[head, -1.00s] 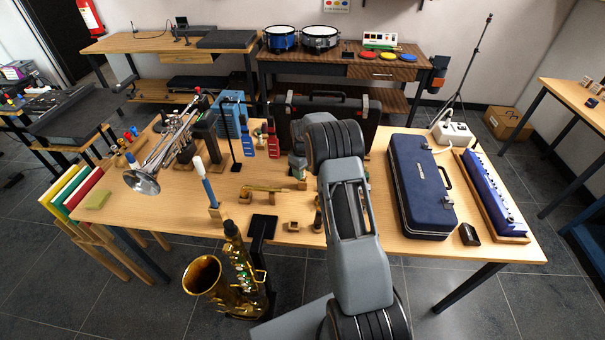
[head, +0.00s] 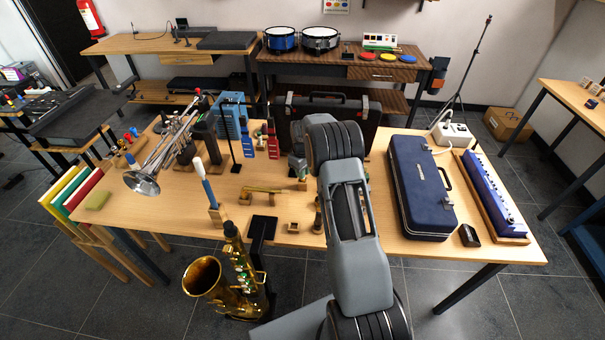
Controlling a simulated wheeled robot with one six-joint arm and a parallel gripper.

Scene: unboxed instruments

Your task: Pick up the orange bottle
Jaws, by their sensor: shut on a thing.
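My arm reaches away from me over the middle of the wooden table. Its large dark wrist joint hides much of what lies behind it. Only a small grey part of my gripper (head: 297,166) shows, just left of that joint, low over the table near a small wooden block (head: 301,185). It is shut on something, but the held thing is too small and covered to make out. I cannot pick out the orange bottle for certain; it may be hidden by my gripper or arm.
A brass piece on wooden supports (head: 262,190) lies left of my gripper. A trumpet (head: 160,155) stands farther left, a saxophone (head: 235,275) at the front. A black case (head: 360,108) stands behind my arm; a blue case (head: 421,190) lies right of it.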

